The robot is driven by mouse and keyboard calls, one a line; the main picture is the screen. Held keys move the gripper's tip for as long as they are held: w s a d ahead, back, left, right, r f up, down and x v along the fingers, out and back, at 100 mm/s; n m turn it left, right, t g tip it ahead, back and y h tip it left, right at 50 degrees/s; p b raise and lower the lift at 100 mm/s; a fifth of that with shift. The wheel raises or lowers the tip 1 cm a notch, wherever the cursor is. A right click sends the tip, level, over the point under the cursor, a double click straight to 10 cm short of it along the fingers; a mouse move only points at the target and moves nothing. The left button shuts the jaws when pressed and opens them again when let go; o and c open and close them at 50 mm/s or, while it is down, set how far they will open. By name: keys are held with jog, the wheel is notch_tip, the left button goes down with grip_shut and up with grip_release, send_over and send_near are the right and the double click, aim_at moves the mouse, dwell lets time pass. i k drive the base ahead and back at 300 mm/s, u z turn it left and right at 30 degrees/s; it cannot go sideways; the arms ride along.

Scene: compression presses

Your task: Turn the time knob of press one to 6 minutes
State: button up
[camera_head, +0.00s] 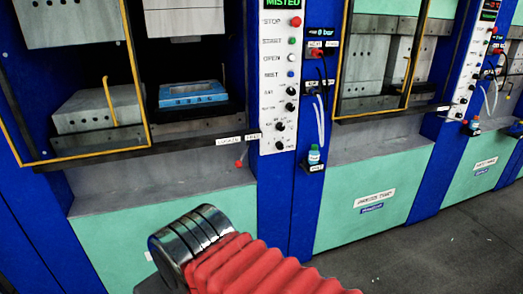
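The nearest press has a white control panel (280,100) on its blue column. Its display (287,3) reads MISTED in green. Below the labelled buttons are several black knobs: an upper one (291,91), one under it (290,107), a third (280,126) and a lowest (279,146). Their labels and pointer settings are too small to read, so I cannot tell which is the time knob. No press number is legible. My arm, with a red bellows and metal rings, shows low in the centre, apart from the panel. My gripper's fingers are not visible.
Buttons include red STOP (295,21), green START (293,41) and blue MIST (291,74). A blue mould (193,94) lies inside the press. A small bottle (314,155) stands on a side bracket. More presses stand right. Floor (440,255) at lower right is clear.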

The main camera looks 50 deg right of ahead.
aim_at(279, 146)
jog(key=u, duration=1.15)
jog(key=k, duration=0.95)
jog(key=z, duration=1.05)
jog(key=i, duration=0.95)
